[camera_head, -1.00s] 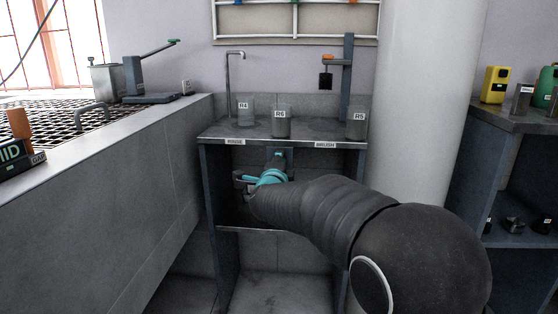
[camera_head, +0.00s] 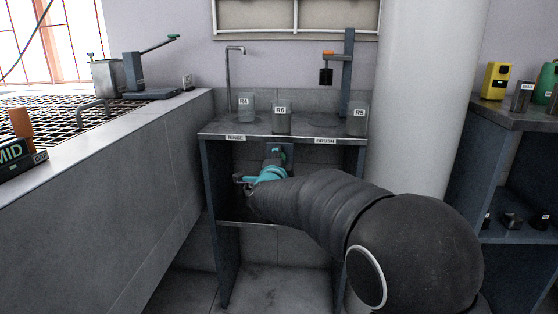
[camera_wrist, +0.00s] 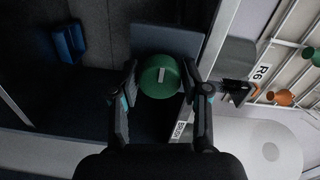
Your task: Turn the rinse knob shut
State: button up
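The knob (camera_wrist: 152,82) is round and green with a short white mark on its face, which stands nearly upright in the wrist view. It sits before a dark blue-grey plate (camera_wrist: 150,38) beneath the sink-bench top. My gripper (camera_wrist: 160,74) has one finger on each side of the knob, close to its edges. A narrow gap seems to show at each side; firm contact is not clear. In the head view my gripper (camera_head: 276,158) reaches under the bench top (camera_head: 262,131), between the RINSE label (camera_head: 236,138) and the BRUSH label (camera_head: 326,141). The knob is hidden there.
Beakers R4 (camera_head: 245,108), R6 (camera_head: 282,122) and R5 (camera_head: 358,122) stand on the bench top, above my gripper. A tap (camera_head: 229,75) and a post (camera_head: 347,75) rise behind. A lower shelf lies below my arm. A white column (camera_head: 420,90) stands at right.

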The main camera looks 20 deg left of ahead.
jog(key=shift+o, duration=0.7)
jog(key=v, duration=1.2)
jog(key=shift+f, duration=0.1)
